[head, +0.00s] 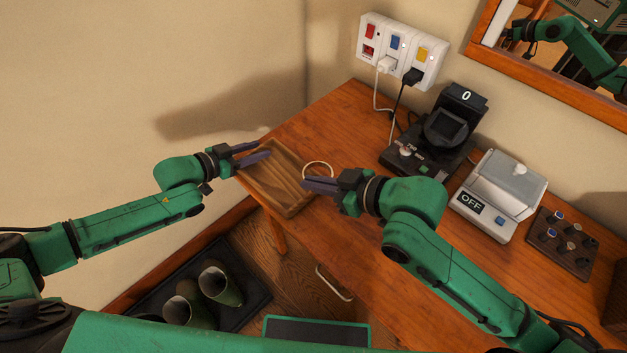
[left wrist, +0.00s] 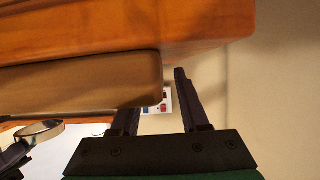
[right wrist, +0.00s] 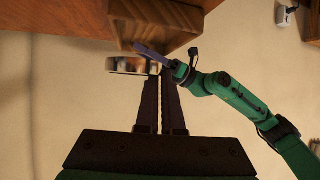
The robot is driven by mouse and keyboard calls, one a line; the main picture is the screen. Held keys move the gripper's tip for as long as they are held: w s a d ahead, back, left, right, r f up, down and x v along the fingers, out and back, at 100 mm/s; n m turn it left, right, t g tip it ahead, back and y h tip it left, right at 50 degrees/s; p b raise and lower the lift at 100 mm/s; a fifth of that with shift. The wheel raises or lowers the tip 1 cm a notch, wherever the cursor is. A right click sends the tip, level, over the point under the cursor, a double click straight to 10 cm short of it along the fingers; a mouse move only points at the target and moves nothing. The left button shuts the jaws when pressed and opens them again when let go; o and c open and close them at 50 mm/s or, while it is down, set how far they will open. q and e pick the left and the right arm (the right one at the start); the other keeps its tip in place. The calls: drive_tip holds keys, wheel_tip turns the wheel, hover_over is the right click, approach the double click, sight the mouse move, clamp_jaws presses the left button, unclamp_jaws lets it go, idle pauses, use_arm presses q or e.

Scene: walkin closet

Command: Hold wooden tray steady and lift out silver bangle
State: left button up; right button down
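The wooden tray (head: 290,207) lies on the table at its front left edge. My left gripper (head: 264,150) is at the tray's far left end, its fingers open and spread on either side of the end wall; one finger is partly hidden behind the tray (left wrist: 90,88) in the left wrist view. The silver bangle (head: 318,163) is raised above the tray's right side. My right gripper (head: 306,184) has its fingers nearly together on the bangle's rim. The bangle (right wrist: 125,66) shows at the fingertips in the right wrist view, clear of the tray (right wrist: 170,22).
On the wooden table (head: 335,125) stand a black device reading 0 (head: 440,135), a white box marked OFF (head: 500,195) and a dark board (head: 560,243) with several rings. A socket panel (head: 402,52) with cables is on the wall. Boots (head: 220,285) stand below.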

use_arm(q)
drive_tip(key=shift+a, duration=0.1)
drive_tip(key=v, duration=1.2)
drive_tip(key=shift+s, duration=0.1)
